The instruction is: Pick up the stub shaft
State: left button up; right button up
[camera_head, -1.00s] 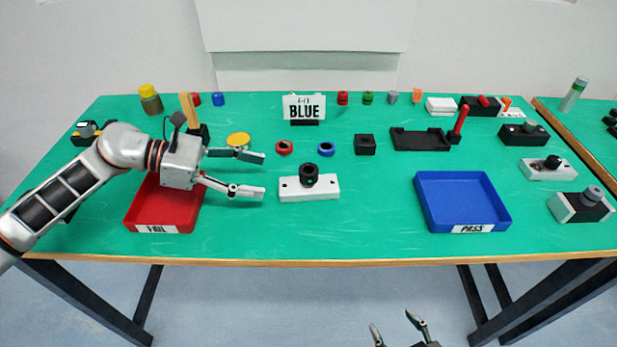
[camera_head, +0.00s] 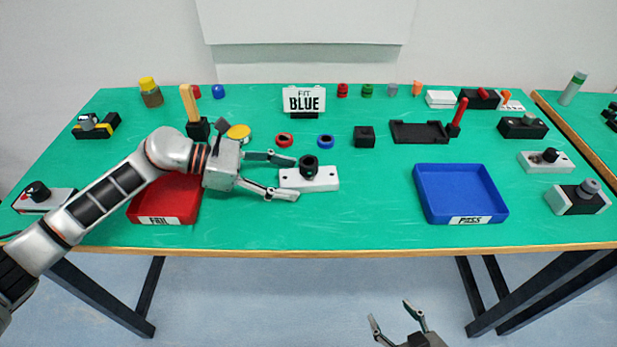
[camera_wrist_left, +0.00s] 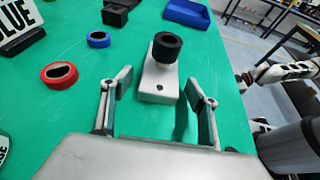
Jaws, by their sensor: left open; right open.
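A black cylindrical piece (camera_head: 309,165) stands upright on a white two-hole base (camera_head: 322,181) at the middle of the green table; I take it as the stub shaft, though the frames do not name it. It also shows in the left wrist view (camera_wrist_left: 167,46), with its white base (camera_wrist_left: 158,84) just ahead of the fingers. My left gripper (camera_head: 294,177) is open and empty. Its fingertips reach the left end of the base, one on each side, short of the black piece. My right gripper (camera_head: 391,312) is open and empty in front of the table.
The red FAIL tray (camera_head: 165,220) lies under my left arm; the blue PASS tray (camera_head: 460,207) is at the right. A red ring (camera_head: 284,139), a blue ring (camera_head: 326,141) and a BLUE sign (camera_head: 304,101) stand behind. Table between base and PASS tray is clear.

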pick_arm(q)
jog(key=c, duration=1.4)
jog(key=shift+r, duration=0.15)
jog(key=shift+c, duration=0.2)
notch_tip(320, 180, up, 20)
jog(key=shift+p, duration=0.35)
